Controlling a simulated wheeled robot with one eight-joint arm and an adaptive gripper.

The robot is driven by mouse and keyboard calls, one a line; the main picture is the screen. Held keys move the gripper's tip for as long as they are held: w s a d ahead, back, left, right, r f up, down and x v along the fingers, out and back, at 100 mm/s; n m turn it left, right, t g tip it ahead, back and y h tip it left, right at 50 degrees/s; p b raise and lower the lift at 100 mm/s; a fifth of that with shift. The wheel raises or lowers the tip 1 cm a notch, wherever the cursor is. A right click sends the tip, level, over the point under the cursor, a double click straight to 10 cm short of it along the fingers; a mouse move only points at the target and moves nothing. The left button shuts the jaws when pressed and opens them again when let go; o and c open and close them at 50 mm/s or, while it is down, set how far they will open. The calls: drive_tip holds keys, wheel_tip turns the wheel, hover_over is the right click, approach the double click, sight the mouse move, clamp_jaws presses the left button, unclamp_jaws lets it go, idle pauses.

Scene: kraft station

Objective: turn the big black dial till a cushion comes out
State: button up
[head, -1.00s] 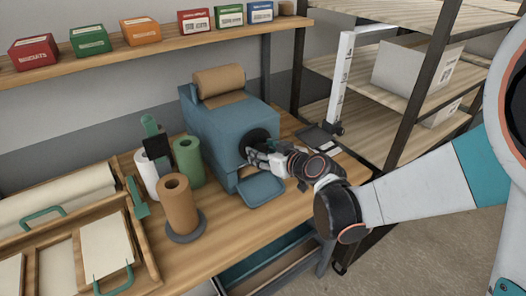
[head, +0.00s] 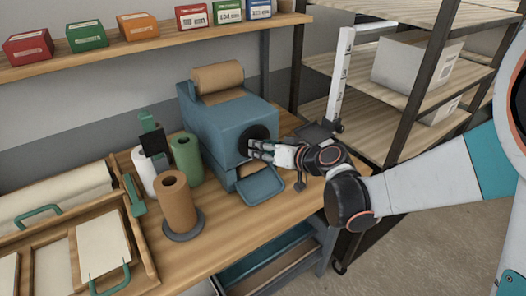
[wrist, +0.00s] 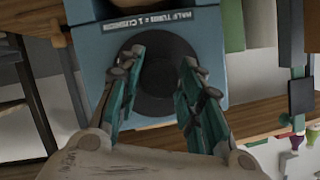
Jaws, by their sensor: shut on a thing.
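The big black dial (head: 256,133) is on the side of the blue machine (head: 212,128). My gripper (head: 252,148) is at the dial, its fingers pointing at it from the right. In the wrist view the round dial (wrist: 166,92) shows between the two teal fingers (wrist: 162,58), which stand on either side of its middle. My gripper is shut on the dial; the exact contact is hard to see. A label about a half turn and one cushion (wrist: 150,22) is on the machine beside the dial. The blue tray (head: 261,186) below the dial looks empty.
A brown paper roll (head: 217,76) sits on top of the machine. Green (head: 186,160) and brown (head: 175,203) rolls stand to its left on the wooden bench (head: 225,225). A shelf of small boxes (head: 138,28) is above. A rack (head: 400,150) stands at the right.

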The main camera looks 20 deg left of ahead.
drive_tip(key=m+y+b, duration=0.1)
drive_tip(key=m+b, duration=0.1)
drive_tip(key=m, duration=0.1)
drive_tip(key=m+g+y+b, duration=0.1)
drive_tip(key=m+y+b, duration=0.1)
drive_tip(key=m, duration=0.1)
drive_tip(key=m+g+y+b, duration=0.1)
drive_tip(key=m+y+b, duration=0.1)
drive_tip(key=m, duration=0.1)
drive_tip(key=shift+d+f+m+b, duration=0.1)
drive_tip(key=shift+f+m+b, duration=0.2)
drive_tip(key=shift+m+y+b, duration=0.4)
drive_tip(key=shift+m+b, duration=0.3)
drive_tip(key=shift+m, duration=0.6)
drive_tip(key=o, duration=1)
drive_tip(key=shift+r, duration=0.1)
drive_tip(key=shift+o, duration=0.2)
drive_tip(key=shift+d, duration=0.1)
